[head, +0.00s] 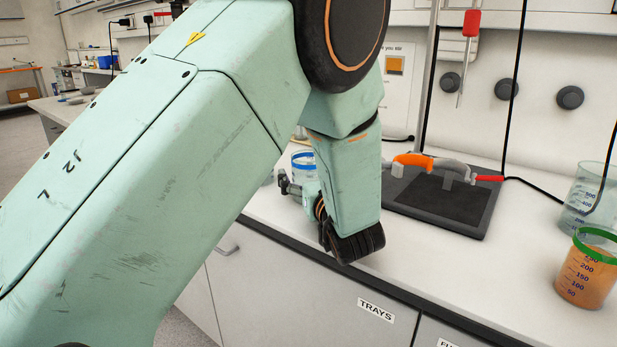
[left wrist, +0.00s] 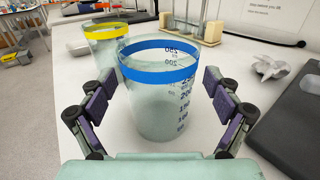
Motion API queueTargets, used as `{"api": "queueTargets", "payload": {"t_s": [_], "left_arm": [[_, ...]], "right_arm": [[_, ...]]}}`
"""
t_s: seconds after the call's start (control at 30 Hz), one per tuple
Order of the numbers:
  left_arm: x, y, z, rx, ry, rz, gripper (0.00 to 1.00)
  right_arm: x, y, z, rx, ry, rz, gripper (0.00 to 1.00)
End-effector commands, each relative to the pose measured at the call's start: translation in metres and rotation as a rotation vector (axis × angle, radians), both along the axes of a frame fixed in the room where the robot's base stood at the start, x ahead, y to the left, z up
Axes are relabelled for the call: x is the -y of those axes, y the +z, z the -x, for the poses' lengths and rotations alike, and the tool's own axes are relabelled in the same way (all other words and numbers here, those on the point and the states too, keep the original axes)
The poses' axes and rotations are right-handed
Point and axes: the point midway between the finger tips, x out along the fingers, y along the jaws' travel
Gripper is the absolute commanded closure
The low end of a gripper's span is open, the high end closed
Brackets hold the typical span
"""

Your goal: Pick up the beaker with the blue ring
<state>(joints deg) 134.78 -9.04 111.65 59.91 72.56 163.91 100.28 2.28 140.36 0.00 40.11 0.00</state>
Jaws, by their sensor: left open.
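The beaker with the blue ring (left wrist: 158,105) stands upright on the white bench in the left wrist view. It is clear, with blue graduation marks. In the head view its blue-ringed top (head: 303,162) shows just behind my left gripper, and its lower part is partly hidden. My left gripper (left wrist: 158,100) is open, with one finger on each side of the beaker; small gaps show between the pads and the glass. In the head view my left gripper (head: 290,188) is mostly hidden by my own arm. My right gripper is not in view.
A beaker with a yellow ring (left wrist: 105,45) stands close behind the blue-ringed one, to its left. A dark tray (head: 440,204) lies to the right. A green-ringed beaker of orange liquid (head: 586,275) and a clear beaker (head: 580,200) stand at far right.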

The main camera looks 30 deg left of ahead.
Motion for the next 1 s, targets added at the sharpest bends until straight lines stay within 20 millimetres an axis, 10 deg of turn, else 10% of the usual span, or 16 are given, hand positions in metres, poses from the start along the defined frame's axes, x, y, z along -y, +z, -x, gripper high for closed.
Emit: {"api": "queueTargets", "payload": {"t_s": [1.0], "left_arm": [[-0.0018,0.0014,-0.0028,0.003,0.000,-0.002,0.82]], "right_arm": [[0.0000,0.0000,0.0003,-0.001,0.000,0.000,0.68]]}}
